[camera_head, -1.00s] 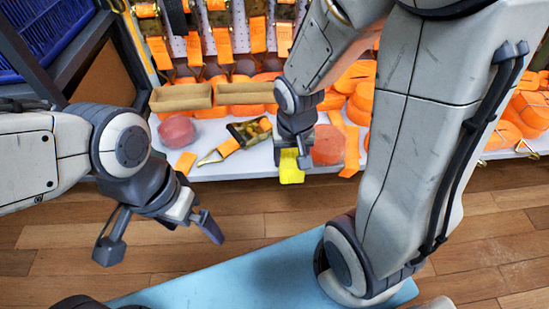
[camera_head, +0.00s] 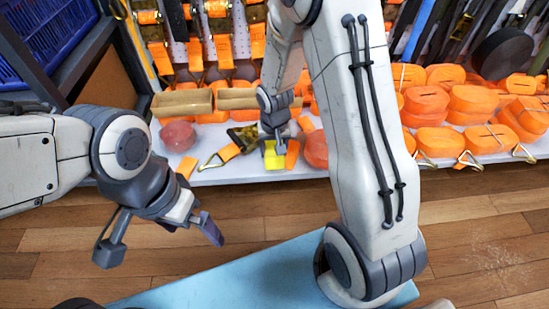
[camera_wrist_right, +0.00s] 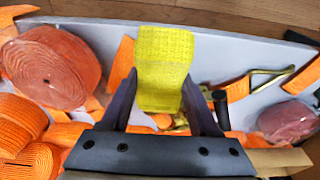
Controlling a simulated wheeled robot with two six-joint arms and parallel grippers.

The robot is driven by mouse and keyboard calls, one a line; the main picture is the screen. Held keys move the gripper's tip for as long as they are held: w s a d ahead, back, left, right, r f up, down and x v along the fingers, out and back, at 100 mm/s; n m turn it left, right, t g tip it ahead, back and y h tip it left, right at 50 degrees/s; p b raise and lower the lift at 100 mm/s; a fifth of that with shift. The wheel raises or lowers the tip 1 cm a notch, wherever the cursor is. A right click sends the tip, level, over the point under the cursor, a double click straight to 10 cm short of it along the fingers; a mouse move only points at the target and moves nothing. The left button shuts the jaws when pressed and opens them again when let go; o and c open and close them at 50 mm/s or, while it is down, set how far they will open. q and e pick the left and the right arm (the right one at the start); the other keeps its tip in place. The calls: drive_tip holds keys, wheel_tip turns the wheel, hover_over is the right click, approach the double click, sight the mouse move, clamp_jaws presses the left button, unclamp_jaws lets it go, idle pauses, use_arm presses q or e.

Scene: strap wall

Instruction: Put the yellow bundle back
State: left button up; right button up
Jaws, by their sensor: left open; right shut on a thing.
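The yellow bundle (camera_head: 275,158) is between the fingers of my right gripper (camera_head: 273,146), over the front part of the white shelf in the head view. In the right wrist view the yellow bundle (camera_wrist_right: 163,62) sits between the two dark fingers of my right gripper (camera_wrist_right: 160,105), which is shut on it. I cannot tell whether the bundle touches the shelf. My left gripper (camera_head: 158,242) is open and empty, in front of the shelf at the lower left, above the wooden floor.
The white shelf (camera_head: 232,175) holds orange strap rolls (camera_head: 468,100), a reddish roll (camera_head: 178,136) and a ratchet strap with a metal hook (camera_head: 211,162). Cardboard trays (camera_head: 182,102) stand behind. A blue crate (camera_head: 45,38) is at the upper left.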

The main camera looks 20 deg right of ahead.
sight(274, 157)
drive_tip(key=shift+f+b, duration=1.05)
drive_tip(key=shift+f, duration=0.75)
drive_tip(key=o, duration=1.4)
drive_tip(key=shift+r, duration=0.1)
drive_tip(key=r+p, duration=0.2)
drive_tip(key=r, duration=0.1)
drive_tip(key=s+r+p, duration=0.1)
drive_tip(key=r+p, duration=0.1)
drive_tip(key=r, duration=0.2)
drive_tip(key=r+p, duration=0.2)
drive_tip(key=r, duration=0.2)
drive_tip(key=shift+s+a+r+p, duration=0.1)
drive_tip(key=shift+s+a+p, duration=0.2)
drive_tip(key=shift+p, duration=0.1)
drive_tip(key=shift+s+r, duration=0.1)
drive_tip(key=shift+r, duration=0.35)
